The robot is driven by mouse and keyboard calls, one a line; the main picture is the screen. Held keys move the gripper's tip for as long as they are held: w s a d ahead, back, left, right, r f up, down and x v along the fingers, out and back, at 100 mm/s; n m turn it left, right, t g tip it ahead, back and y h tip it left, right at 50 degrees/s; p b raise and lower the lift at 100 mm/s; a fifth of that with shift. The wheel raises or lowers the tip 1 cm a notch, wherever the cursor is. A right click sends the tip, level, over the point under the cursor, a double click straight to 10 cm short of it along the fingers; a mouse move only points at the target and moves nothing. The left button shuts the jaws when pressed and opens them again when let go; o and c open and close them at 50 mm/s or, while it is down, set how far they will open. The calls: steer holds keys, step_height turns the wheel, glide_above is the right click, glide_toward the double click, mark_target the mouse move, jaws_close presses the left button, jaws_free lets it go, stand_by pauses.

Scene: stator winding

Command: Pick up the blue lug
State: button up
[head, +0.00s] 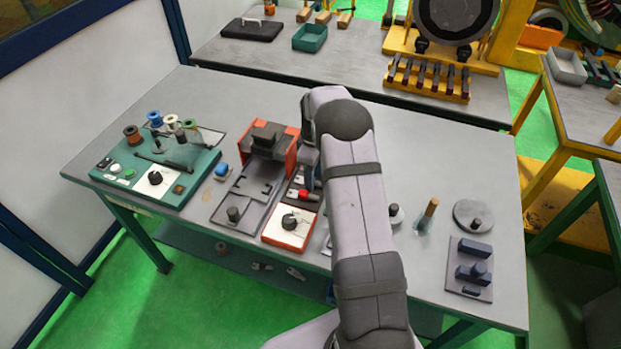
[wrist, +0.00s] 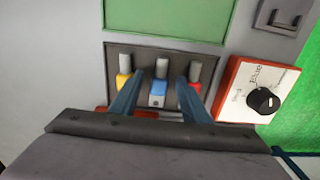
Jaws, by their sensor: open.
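The blue lug (wrist: 159,87) shows in the wrist view, in the middle of a dark holder (wrist: 210,62), with a grey upper end and a blue band. A yellow-banded lug (wrist: 123,80) stands to its left and a red-banded lug (wrist: 195,84) to its right. My gripper (wrist: 158,80) is open, its two blue fingers on either side of the blue lug. I cannot tell whether the fingers touch it. In the head view my gripper (head: 309,178) is mostly hidden by my arm; a red lug (head: 303,194) shows beside it.
A red-edged box with a black dial (wrist: 262,98) is close to the right of the holder; it shows in the head view (head: 290,224). A green station with wire spools (head: 157,167) stands at the left of the table. An orange-sided fixture (head: 270,142) is just behind.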

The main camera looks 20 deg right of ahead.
steer(key=shift+f, duration=0.25)
jaws_close()
steer(key=shift+r, duration=0.2)
